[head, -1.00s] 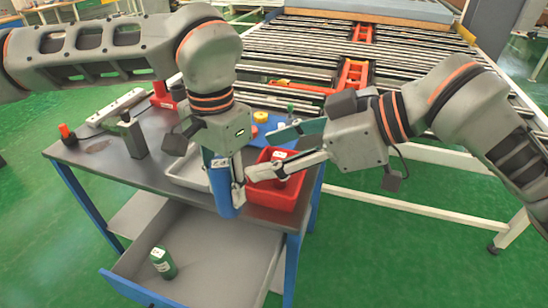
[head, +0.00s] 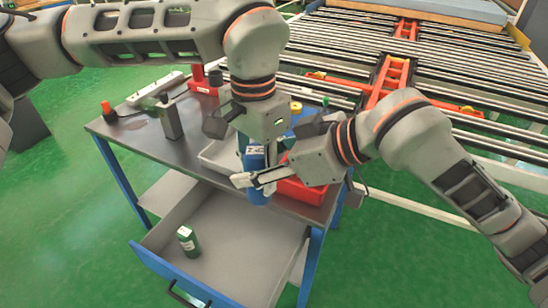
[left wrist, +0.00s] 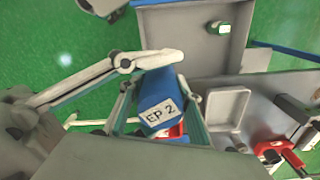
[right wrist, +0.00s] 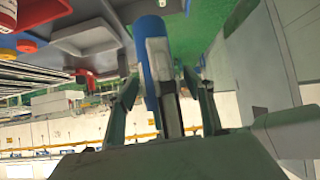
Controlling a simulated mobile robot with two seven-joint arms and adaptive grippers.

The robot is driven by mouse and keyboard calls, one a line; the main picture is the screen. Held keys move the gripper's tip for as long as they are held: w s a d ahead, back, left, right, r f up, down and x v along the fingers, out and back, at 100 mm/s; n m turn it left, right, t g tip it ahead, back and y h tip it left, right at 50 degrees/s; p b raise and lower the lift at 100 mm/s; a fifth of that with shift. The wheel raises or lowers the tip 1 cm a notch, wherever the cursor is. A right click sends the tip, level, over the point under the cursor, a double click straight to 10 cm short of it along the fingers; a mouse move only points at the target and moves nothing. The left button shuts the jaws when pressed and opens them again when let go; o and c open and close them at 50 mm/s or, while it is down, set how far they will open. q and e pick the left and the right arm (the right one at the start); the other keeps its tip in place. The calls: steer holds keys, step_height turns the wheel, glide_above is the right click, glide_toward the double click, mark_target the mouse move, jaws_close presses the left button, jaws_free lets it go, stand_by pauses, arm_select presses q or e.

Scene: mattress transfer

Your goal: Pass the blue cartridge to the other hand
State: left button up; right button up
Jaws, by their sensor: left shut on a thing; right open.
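The blue cartridge (head: 257,182) hangs upright over the cart's front edge, held by my left gripper (head: 254,150), which points down and is shut on its upper part. In the left wrist view the cartridge (left wrist: 162,105) shows a white "EP 2" label between my left fingers. My right gripper (head: 254,174) comes in from the right, open. One right finger crosses the cartridge's near side. In the right wrist view the cartridge (right wrist: 150,50) stands between the open right fingers (right wrist: 165,100), with a grey finger piece along it. I cannot tell whether the right fingers touch it.
The grey cart top (head: 140,130) carries a red bin (head: 302,190), a pale tray (head: 215,158) and a dark upright block (head: 170,117). A roller conveyor (head: 450,80) is behind.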

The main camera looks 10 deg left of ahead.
mark_target(257, 151)
steer(key=shift+w+a+f, duration=0.15)
steer(key=shift+a+f, duration=0.1)
steer(key=shift+a, duration=0.1)
steer(key=c, duration=1.4)
arm_select(q)
steer(key=o, duration=1.3)
arm_select(e)
steer(key=shift+o, duration=0.2)
arm_select(q)
step_height(257, 151, up, 6)
steer(key=shift+f, duration=0.2)
steer(key=shift+r, duration=0.15)
steer(key=shift+s+r, duration=0.1)
steer(key=shift+r, duration=0.65)
